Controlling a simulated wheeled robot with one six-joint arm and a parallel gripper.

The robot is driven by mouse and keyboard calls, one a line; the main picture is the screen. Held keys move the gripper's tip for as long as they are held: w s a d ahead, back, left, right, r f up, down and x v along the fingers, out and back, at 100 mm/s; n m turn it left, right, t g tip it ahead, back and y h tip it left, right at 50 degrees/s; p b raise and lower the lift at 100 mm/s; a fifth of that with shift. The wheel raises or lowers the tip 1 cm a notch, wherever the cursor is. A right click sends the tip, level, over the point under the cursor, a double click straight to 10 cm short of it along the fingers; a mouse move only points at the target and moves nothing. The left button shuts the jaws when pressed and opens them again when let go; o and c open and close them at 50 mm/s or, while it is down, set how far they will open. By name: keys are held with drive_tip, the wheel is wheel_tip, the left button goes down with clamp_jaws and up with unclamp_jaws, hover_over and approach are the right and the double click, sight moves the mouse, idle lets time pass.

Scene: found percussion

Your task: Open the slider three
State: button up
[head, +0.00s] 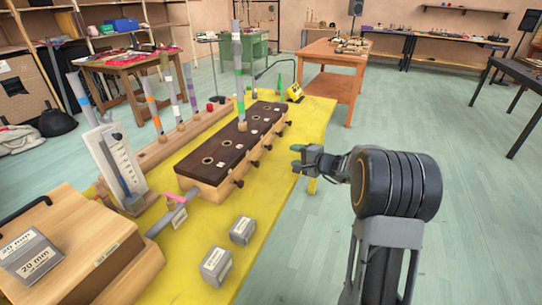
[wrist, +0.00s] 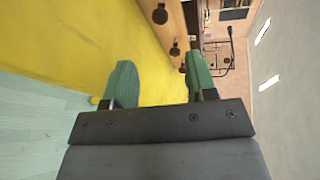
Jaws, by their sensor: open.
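A wooden wind chest (head: 228,150) with a dark top and several round holes stands on the yellow table. Several dark slider knobs stick out of its right side, such as one knob near the front (head: 238,183) and one farther along (head: 268,147). I cannot read which knob is number three. My gripper (head: 297,156) is open and empty, to the right of the knobs and apart from them. In the wrist view, the green fingers (wrist: 160,82) are spread, and several knobs (wrist: 175,49) show beyond them along the chest's side.
The yellow table (head: 285,190) has bare room right of the chest. A green-banded pipe (head: 239,75) stands upright on the chest. Two grey blocks (head: 215,266) lie in front. A gauge board (head: 118,160) and a wooden box (head: 75,245) stand at left.

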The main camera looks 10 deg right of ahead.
sight(271, 148)
drive_tip(key=x, duration=1.3)
drive_tip(key=shift+w+f, duration=0.15)
drive_tip(key=shift+w, duration=0.1)
drive_tip(key=shift+c, duration=0.5)
clamp_jaws()
drive_tip(key=shift+d, duration=0.1)
